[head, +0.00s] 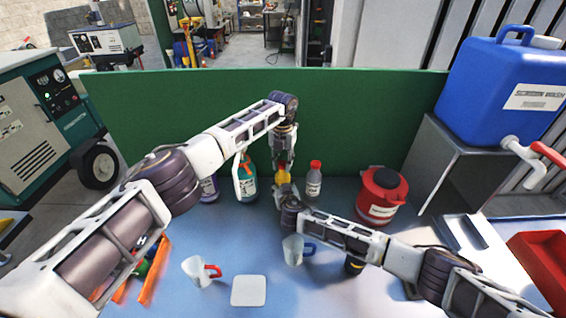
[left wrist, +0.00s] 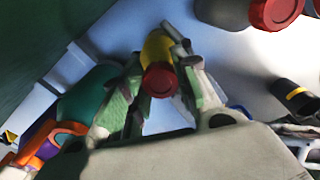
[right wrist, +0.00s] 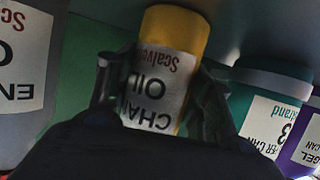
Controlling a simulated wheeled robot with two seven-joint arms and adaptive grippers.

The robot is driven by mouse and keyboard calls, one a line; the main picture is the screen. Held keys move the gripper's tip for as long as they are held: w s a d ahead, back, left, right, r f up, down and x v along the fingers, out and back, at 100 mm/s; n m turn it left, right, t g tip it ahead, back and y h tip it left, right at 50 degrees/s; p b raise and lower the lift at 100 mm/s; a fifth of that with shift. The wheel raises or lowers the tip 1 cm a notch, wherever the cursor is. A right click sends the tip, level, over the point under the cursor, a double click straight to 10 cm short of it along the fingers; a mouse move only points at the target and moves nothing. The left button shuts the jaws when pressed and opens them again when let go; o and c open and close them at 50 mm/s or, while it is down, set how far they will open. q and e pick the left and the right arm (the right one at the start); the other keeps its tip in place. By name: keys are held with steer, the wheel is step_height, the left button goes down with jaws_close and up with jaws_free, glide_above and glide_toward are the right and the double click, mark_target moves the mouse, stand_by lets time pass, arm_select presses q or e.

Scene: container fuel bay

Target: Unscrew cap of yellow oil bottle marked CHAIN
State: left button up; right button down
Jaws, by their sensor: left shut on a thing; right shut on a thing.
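The yellow oil bottle (head: 284,177) stands at the back of the blue table, largely hidden by my grippers in the head view. In the right wrist view the yellow bottle (right wrist: 176,38) shows a white label reading CHAIN OIL, upside down in the picture. My right gripper (right wrist: 160,92) is shut on the bottle's body, one finger on each side. My left gripper (head: 284,158) comes down from above. In the left wrist view the bottle's red cap (left wrist: 160,79) is between the left gripper's (left wrist: 158,88) fingers, which are shut on it.
A grey bottle with a red cap (head: 314,182) stands just right. A teal bottle (head: 248,188) and a purple bottle (head: 209,189) stand left. A red round container (head: 381,197) is farther right. Two mugs (head: 198,270) (head: 293,250) and a white coaster (head: 248,291) lie nearer. A green panel (head: 350,115) rises behind.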

arm_select(q)
steer(key=n, duration=0.4)
stand_by(0.4)
steer(key=o, duration=1.1)
steer(key=shift+o, duration=0.2)
steer(key=shift+r, duration=0.15)
steer(key=shift+r, duration=2.15)
steer(key=shift+c, duration=0.2)
